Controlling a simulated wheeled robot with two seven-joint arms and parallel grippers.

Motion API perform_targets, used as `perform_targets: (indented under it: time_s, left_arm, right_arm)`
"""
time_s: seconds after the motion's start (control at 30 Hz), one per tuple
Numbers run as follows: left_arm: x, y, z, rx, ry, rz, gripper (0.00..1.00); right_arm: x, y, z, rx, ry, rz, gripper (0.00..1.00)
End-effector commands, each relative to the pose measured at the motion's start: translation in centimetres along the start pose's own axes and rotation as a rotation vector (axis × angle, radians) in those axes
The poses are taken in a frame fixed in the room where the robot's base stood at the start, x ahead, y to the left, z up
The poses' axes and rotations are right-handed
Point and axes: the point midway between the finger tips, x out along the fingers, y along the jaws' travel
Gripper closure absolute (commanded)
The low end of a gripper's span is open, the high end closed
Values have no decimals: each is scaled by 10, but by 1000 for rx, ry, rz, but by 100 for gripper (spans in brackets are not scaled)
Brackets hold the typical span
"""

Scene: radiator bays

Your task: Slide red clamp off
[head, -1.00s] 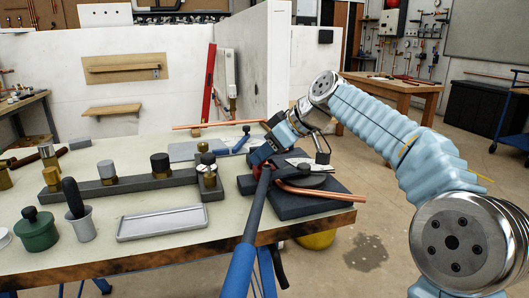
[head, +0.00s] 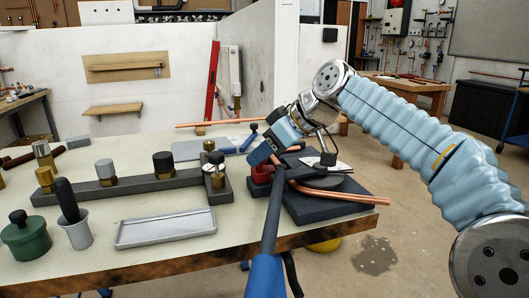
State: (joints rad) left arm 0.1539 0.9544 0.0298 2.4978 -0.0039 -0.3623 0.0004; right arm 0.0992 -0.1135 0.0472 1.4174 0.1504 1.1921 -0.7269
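The red clamp (head: 260,174) shows as a small red block at the left end of the dark block on the bench, partly hidden behind a dark-shafted tool with a blue handle (head: 270,222). A copper pipe (head: 340,195) runs from beside the clamp to the right, over the dark block (head: 318,208). My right gripper (head: 268,155) is just above the clamp and the top of the tool's shaft. Its fingers are dark and small here, so I cannot tell whether they touch either one or are open. My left gripper is not in view.
A grey tray (head: 166,228) lies at the bench's front. Behind it is a dark rail (head: 130,187) with several fittings. A green pot (head: 25,238) and a grey cup (head: 77,232) stand at the left. A red level (head: 212,82) leans at the back wall.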

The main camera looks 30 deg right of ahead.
Motion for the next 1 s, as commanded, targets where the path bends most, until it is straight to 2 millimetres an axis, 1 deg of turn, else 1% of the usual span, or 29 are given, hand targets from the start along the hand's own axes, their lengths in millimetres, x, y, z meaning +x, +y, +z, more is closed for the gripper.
perform_targets:
  time_s: [0.03,0.13,0.4,0.47,0.53,0.67,0.9,1.0]
  left_arm:
    - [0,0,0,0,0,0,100]
    - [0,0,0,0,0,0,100]
    - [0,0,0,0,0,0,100]
    - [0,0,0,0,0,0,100]
    - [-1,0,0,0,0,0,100]
    - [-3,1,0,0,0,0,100]
    - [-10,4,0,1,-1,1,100]
    - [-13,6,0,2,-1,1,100]
  right_arm:
    - [1,-3,-1,-4,1,-7,60]
    - [1,-2,-1,-3,0,-6,44]
    - [0,-1,0,-2,-1,-3,44]
    - [-2,-1,-1,-2,-1,-3,44]
    - [-9,-1,-1,-2,0,-2,44]
    - [-34,-1,-2,-3,1,-1,44]
    - [-94,-1,-3,-3,2,-2,44]
    - [-113,-1,-2,-2,2,-2,44]
